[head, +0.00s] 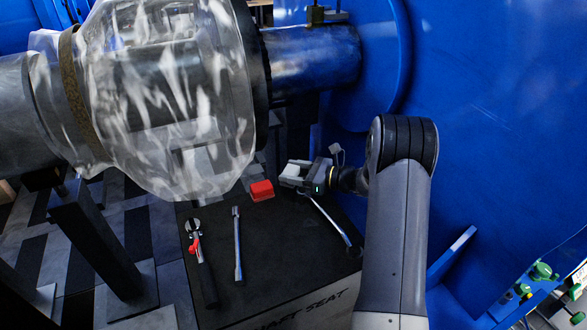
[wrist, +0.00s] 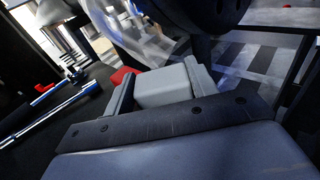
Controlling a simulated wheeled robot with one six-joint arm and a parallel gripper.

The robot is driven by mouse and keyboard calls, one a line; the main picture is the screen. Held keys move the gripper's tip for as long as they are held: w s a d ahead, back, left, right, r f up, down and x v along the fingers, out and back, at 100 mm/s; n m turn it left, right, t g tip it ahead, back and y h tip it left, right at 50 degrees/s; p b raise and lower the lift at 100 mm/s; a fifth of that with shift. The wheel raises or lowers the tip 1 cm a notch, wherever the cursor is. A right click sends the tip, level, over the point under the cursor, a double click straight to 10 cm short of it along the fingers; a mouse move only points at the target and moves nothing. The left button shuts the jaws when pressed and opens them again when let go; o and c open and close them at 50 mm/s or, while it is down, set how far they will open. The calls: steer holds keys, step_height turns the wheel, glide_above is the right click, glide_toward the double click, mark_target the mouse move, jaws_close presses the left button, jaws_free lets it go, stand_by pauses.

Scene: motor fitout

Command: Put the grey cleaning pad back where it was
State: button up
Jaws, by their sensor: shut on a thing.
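The grey cleaning pad (wrist: 163,87) is a pale block held between the two fingers of my gripper (wrist: 160,88) in the wrist view. In the head view my gripper (head: 290,178) is above the right part of the dark bench top, with the light pad (head: 293,171) at its fingertips. The pad's underside is hidden, so I cannot tell whether it touches anything below.
A red block (head: 261,190) lies left of my gripper on the dark bench top (head: 265,245). A ratchet-like tool (head: 203,265), a steel bar (head: 238,247) and a rod (head: 331,222) lie there too. A clear-covered shaft (head: 170,95) hangs above.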

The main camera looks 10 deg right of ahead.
steer(key=shift+f, duration=0.6)
steer(key=shift+f+b, duration=0.4)
steer(key=shift+b, duration=0.05)
